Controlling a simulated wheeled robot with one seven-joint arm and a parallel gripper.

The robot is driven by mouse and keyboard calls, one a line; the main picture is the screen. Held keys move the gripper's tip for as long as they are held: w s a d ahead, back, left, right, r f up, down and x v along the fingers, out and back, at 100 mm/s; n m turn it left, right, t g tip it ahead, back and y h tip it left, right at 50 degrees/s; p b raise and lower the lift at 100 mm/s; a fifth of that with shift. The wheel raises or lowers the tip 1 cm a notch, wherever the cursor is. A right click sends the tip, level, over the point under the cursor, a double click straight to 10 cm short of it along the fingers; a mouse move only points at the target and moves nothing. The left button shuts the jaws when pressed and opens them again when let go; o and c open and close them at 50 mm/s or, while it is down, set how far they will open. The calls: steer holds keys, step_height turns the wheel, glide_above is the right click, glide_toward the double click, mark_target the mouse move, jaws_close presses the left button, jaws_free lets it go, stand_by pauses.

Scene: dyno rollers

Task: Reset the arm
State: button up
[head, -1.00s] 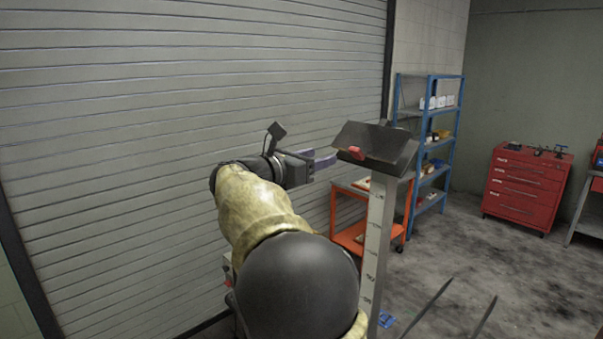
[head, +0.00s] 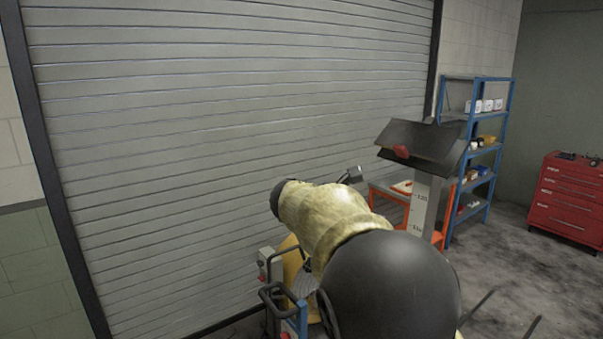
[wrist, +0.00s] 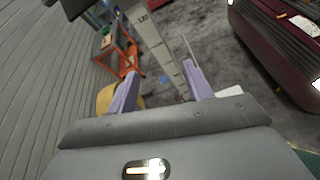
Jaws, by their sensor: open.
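My gripper (wrist: 163,84) shows in the wrist view with its two pale purple fingers spread apart and nothing between them. In the head view my arm (head: 330,222) reaches forward and away. The gripper's fingers are hidden there behind the arm; only a small dark piece at the wrist shows past it. In the wrist view the fingers point toward the floor near a pale post (wrist: 155,48) with a printed scale. A dark red car body (wrist: 275,45) is at the upper right of that view.
The scaled post (head: 424,205) with a dark angled top (head: 420,145) stands right of my arm. An orange cart (head: 390,192), blue shelf (head: 477,150) and red tool chest (head: 572,200) are beyond. A grey roller shutter (head: 220,130) fills the left. Open floor lies right.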

steer(key=s+d+f+m+g+y, duration=0.25)
steer(key=s+f+m, duration=0.2)
steer(key=f, duration=0.55)
steer(key=s+a+f+m+g+y+b, duration=0.1)
steer(key=s+f+m+y, duration=0.7)
steer(key=s+f+m, duration=0.9)
steer(key=s+a+f+g, duration=0.1)
steer(key=s, duration=0.3)
steer(key=shift+a+f+y+b, duration=0.25)
steer(key=shift+a+y+b, duration=0.1)
steer(key=shift+m+g, duration=0.25)
